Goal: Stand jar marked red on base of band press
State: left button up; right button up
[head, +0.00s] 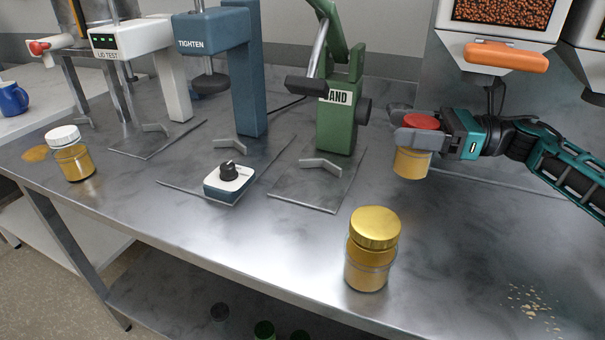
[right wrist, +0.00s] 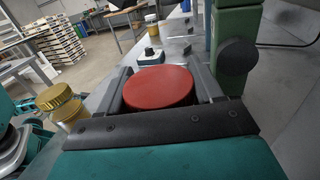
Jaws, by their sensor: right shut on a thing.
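A jar with a red lid (head: 412,163) and amber contents is in my right gripper (head: 420,138). The fingers are shut around the lid, and the jar hangs upright, seemingly just above the bench. The red lid (right wrist: 158,87) fills the space between the fingers in the right wrist view. The green band press (head: 340,115), labelled with letters ending "AND", stands left of the jar. Its flat metal base (head: 310,190) carries a V-shaped stop and is otherwise bare. The jar is to the right of this base and apart from it. My left gripper is not in the head view.
A gold-lidded jar (head: 372,250) stands at the bench front, and a white-lidded jar (head: 71,155) at the left beside a spill. A blue tighten press (head: 215,60) with a dial box (head: 228,182) and a white lid tester (head: 150,60) stand farther left. Crumbs (head: 532,303) lie front right.

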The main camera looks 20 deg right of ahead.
jog(key=shift+s+d+r, duration=0.25)
jog(key=shift+d, duration=0.1)
jog(key=shift+n+g, duration=0.3)
jog(key=shift+g, duration=0.1)
jog(key=shift+f+p+x, duration=0.35)
jog(key=shift+f+x, duration=0.15)
jog(key=shift+x, duration=2.5)
jog(key=shift+f+p+x, duration=0.35)
jog(key=shift+f+x, duration=0.2)
jog(key=shift+x, duration=2.45)
jog(key=shift+f+p+x, duration=0.35)
jog(key=shift+f+x, duration=0.15)
jog(key=shift+x, duration=2.45)
jog(key=shift+f, duration=0.2)
jog(key=o, duration=1.5)
jog(key=shift+r, duration=0.1)
